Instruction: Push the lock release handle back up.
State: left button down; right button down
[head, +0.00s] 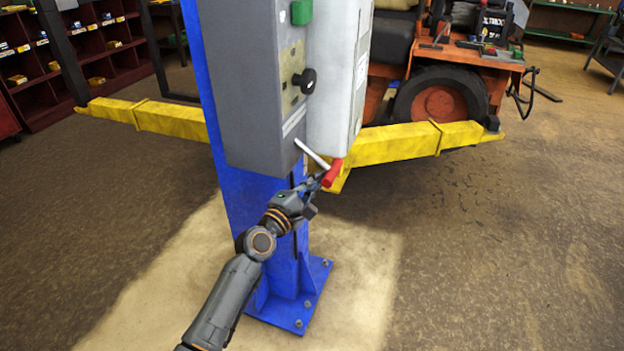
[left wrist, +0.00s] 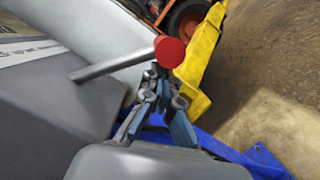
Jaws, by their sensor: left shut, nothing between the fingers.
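The lock release handle is a thin metal rod with a red grip (head: 333,172). It comes out of the side of the grey control box (head: 262,90) and slants down to the right. My left gripper (head: 315,183) is shut and empty, right beside the red grip and slightly below it. In the left wrist view, the red grip's round end (left wrist: 170,51) shows just beyond the fingertips (left wrist: 157,72). I cannot tell whether the fingertips touch it. My right gripper is not in view.
The blue lift post (head: 229,205) stands on a bolted base plate (head: 287,318). Yellow lift arms (head: 385,145) extend to both sides behind it. An orange mower (head: 483,72) stands behind at the right. Shelves (head: 100,45) are at the back left. Open floor lies at the right.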

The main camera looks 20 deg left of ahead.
aim_at(327, 175)
pick_arm(q)
jog(key=shift+d+r+n, duration=0.4)
jog(key=shift+r+n, duration=0.05)
jog(key=shift+n, duration=0.15)
jog(key=d+r+n+p, duration=0.1)
jog(key=d+r+n+t+p, duration=0.1)
jog(key=n, duration=0.1)
jog(key=shift+r+n+y, duration=0.3)
jog(key=shift+r, duration=0.05)
jog(key=r+n, duration=0.1)
jog(key=d+r+n+p, duration=0.1)
jog(key=shift+n+y, duration=0.4)
jog(key=shift+r+n+t+p, duration=0.3)
jog(key=shift+n+t+p, duration=0.1)
jog(key=shift+n, duration=0.2)
jog(key=shift+r, duration=0.1)
